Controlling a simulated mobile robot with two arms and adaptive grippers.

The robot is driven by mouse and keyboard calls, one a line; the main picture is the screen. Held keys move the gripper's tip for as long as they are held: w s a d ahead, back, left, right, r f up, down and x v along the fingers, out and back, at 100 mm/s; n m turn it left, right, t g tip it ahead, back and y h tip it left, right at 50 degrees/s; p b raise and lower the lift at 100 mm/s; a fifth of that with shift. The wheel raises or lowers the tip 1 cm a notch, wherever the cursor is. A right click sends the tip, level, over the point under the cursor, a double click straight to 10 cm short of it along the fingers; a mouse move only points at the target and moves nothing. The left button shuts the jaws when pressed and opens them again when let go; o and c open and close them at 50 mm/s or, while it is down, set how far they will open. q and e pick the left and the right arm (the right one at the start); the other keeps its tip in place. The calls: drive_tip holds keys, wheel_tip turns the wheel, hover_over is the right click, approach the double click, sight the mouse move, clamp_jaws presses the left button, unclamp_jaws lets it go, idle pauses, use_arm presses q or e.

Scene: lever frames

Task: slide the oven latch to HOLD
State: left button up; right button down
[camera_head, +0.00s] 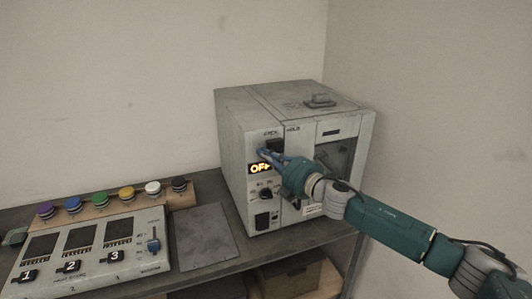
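The oven (231,125) is a grey metal box on the bench. The dark latch (275,144) sits high on its front, below small labels; the right one seems to read HOLD, the left one is too small to read surely. My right gripper (262,152) comes in from the right, with its blue fingers at the latch's lower left edge. Whether they touch or grip it I cannot tell. The gripper hides part of the latch area and the right end of the lit display (258,169), which shows "OF".
A control panel (145,225) with numbered switches and a blue slider stands at the left, before a wooden strip of several coloured buttons (126,193). A flat grey plate (205,236) lies between panel and oven. Boxes (290,279) sit below the bench. Walls close the back and right.

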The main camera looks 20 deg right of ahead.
sight(274, 150)
drive_tip(key=shift+w, duration=0.1)
drive_tip(key=d, duration=0.4)
drive_tip(key=shift+d+b, duration=0.15)
drive_tip(key=shift+b, duration=0.15)
idle(0.4)
